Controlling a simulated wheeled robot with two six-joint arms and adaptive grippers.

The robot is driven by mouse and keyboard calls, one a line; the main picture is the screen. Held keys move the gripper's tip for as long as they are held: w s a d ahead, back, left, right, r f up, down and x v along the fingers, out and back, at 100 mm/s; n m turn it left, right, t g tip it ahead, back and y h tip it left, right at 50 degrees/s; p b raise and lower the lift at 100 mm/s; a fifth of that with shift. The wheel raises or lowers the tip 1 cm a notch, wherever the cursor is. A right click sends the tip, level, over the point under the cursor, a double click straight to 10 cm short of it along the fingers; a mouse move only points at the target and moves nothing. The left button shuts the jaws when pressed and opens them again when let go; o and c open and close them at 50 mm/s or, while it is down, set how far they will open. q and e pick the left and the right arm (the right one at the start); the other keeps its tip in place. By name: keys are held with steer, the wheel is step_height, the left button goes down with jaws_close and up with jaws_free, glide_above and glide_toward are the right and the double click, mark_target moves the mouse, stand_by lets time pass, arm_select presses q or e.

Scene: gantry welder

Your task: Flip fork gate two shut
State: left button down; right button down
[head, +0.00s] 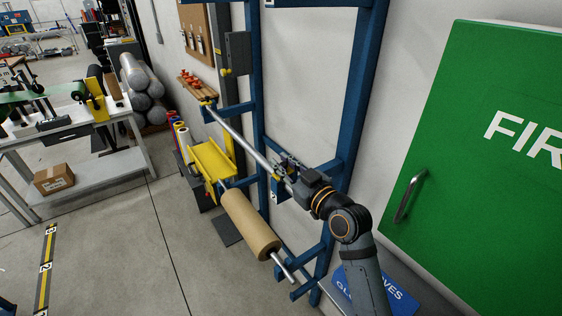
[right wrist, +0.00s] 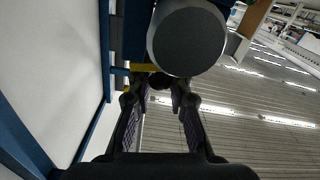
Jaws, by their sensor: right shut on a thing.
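A long steel bar (head: 243,137) rests across the arms of a blue rack, with a yellow-tipped fork (head: 207,102) at its far end. My right gripper (head: 286,170) is at the near fork, by the bar's near end. In the right wrist view the bar's round grey end (right wrist: 187,42) is just above my right gripper (right wrist: 160,90). Its fingers are shut on a small dark part at the fork, apparently the gate, beside a yellow strip (right wrist: 146,68). The gripper hides most of the gate, so its angle cannot be told. My left gripper is not in view.
A brown paper roll (head: 250,225) on a lower bar and a yellow trough (head: 212,160) are below. A blue upright (head: 358,90) stands close behind my right arm. A green cabinet (head: 470,170) with a handle is at right. Open floor lies left.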

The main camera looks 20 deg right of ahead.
steer(key=shift+w+d+f+m+p, duration=0.1)
steer(key=shift+d+f+m+p, duration=0.1)
steer(key=shift+m, duration=0.35)
steer(key=shift+d+f+m+p, duration=0.1)
steer(key=shift+f+m, duration=0.05)
steer(key=shift+m, duration=0.4)
steer(key=c, duration=1.3)
jaws_free()
steer(key=shift+o, duration=0.2)
steer(key=v, duration=0.7)
steer(key=shift+s, duration=0.2)
